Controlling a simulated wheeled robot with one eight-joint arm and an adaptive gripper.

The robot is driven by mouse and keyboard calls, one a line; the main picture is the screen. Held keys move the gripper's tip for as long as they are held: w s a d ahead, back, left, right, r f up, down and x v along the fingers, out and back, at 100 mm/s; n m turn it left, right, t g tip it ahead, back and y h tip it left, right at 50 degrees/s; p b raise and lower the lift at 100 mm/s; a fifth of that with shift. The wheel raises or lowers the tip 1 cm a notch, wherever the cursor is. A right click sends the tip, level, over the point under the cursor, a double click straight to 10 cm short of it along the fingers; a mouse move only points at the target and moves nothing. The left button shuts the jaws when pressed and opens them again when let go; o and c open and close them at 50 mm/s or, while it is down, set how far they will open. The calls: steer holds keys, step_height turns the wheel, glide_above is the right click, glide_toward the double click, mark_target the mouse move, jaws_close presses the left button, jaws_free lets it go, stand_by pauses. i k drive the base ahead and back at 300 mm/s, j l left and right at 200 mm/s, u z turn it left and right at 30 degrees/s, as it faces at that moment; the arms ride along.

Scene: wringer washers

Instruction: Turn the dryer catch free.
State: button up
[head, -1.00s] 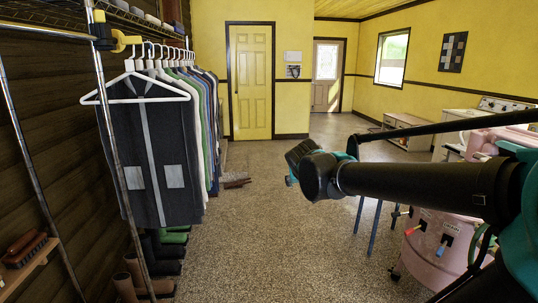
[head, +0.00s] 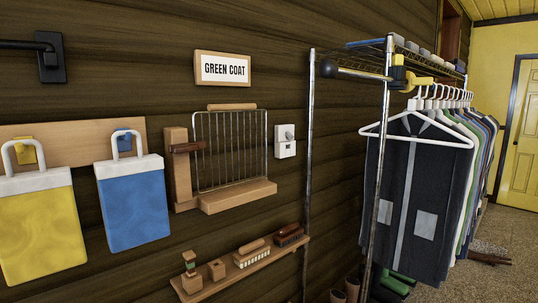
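A wall dryer with a grid of thin metal bars (head: 231,150) stands folded upright against the dark plank wall. Its lower edge meets a light wooden ledge (head: 238,196). A wooden post (head: 178,178) stands at its left side. A dark brown wooden turn-piece (head: 187,148), apparently the dryer catch, sits on the post and lies about level, its right end reaching over the left edge of the bars. My gripper is not in view.
A yellow bag (head: 40,235) and a blue bag (head: 132,205) hang at left. A brush shelf (head: 240,268) juts out below the dryer. A white switch box (head: 285,141) is at its right. A metal-poled coat rack (head: 380,170) stands further right, under a GREEN COAT sign's (head: 222,68) right.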

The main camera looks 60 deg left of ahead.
mark_target(177, 149)
steer(key=u, duration=2.7)
steer(key=k+j+z, duration=0.1)
steer(key=j, duration=0.2)
steer(key=k, duration=0.05)
